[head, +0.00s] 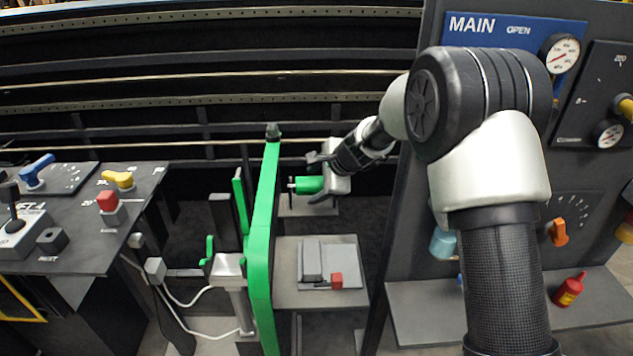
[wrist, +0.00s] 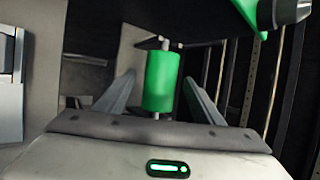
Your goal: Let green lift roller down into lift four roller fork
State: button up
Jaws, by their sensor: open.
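The green lift roller (head: 308,185) lies level in the head view, to the right of the tall green post. It also shows in the wrist view (wrist: 161,82), with a thin pale axle at each end. My gripper (head: 318,178) reaches in from the right. In the wrist view my gripper (wrist: 160,85) is open, with one finger on each side of the roller and a gap visible on the left. Small pale and dark parts show at the roller's far end. I cannot tell clearly which are the fork or whether the axle sits in it.
The green post (head: 262,240) stands close left of the roller. A grey shelf (head: 345,248) below carries a grey block (head: 312,260) and a red piece (head: 337,281). A control desk (head: 75,240) is at left; the MAIN panel (head: 480,30) is at right.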

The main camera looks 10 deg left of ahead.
jog(key=p+v, duration=0.1)
jog(key=v, duration=1.6)
jog(key=shift+s+d+p, duration=0.15)
jog(key=shift+s+p, duration=0.05)
jog(key=shift+p, duration=0.15)
jog(key=shift+r, duration=0.15)
jog(key=s+d+r+n+h+p, duration=0.2)
jog(key=s+d+r+n+p, duration=0.1)
jog(key=s+d, duration=0.4)
jog(key=s+d+r+n+h+p, duration=0.2)
jog(key=s+d+r+n+p, duration=0.2)
jog(key=s, duration=0.8)
jog(key=s+d+r+n+h+p, duration=0.2)
jog(key=s+d+r+n, duration=0.4)
jog(key=s+d+r, duration=0.4)
jog(key=shift+s+d+n+t+p, duration=0.3)
jog(key=shift+p, duration=0.55)
